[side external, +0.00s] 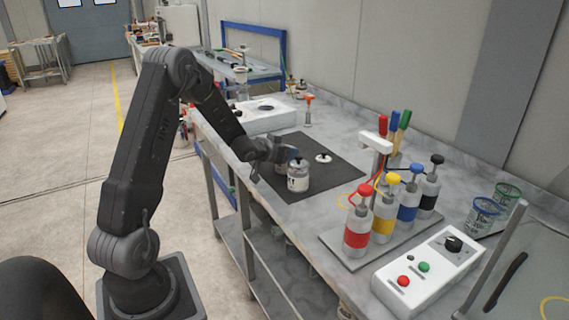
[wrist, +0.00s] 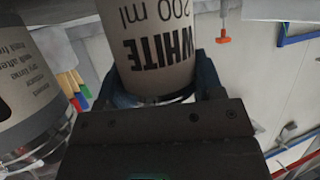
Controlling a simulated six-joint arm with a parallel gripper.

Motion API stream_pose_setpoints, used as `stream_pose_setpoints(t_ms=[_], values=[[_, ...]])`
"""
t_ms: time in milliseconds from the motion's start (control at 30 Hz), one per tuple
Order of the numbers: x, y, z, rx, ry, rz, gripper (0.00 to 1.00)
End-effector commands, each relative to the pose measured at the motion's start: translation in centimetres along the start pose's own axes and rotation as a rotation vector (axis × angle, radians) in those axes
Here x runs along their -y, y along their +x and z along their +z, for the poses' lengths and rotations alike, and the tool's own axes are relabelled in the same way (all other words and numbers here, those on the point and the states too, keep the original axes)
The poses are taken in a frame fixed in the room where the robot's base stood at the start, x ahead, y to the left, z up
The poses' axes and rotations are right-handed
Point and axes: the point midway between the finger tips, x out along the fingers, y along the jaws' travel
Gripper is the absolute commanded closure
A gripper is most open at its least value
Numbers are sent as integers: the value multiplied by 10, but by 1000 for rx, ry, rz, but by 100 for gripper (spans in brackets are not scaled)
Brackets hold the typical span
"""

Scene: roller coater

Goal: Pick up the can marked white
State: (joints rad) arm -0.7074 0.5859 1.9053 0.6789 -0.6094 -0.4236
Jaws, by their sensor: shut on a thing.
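The can marked white (wrist: 155,45) fills the upper middle of the wrist view, its label reading "WHITE 200 ml" upside down. My gripper (wrist: 157,84) is shut on it, with a dark blue finger on each side. A second labelled can (wrist: 30,75) stands close by at the left of the wrist view, apart from the fingers. In the side view my gripper (side external: 275,153) is over the left part of the dark mat. A pale can (side external: 298,179) stands on the mat just in front of it. The held can is mostly hidden there; I cannot tell its height above the mat.
The dark mat (side external: 335,180) also has a white lid (side external: 323,157) with a black knob. To the right stand red, yellow, blue and black pump bottles (side external: 357,230) and a control box (side external: 430,270). A white device (side external: 258,117) sits behind the mat.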

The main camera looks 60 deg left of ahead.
Motion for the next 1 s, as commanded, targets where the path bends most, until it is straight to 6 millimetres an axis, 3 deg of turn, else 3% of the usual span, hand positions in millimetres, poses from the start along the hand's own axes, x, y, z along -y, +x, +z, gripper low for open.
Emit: stream_pose_setpoints(t_ms=[200, 467, 667, 833, 1000], values=[[0, 0, 0, 0, 0, -1, 68], [0, 0, -2, -2, 0, -1, 68], [0, -6, -16, -5, 3, 0, 68], [2, -19, -44, -9, 4, -2, 68], [34, -55, -53, -6, 2, -6, 68]])
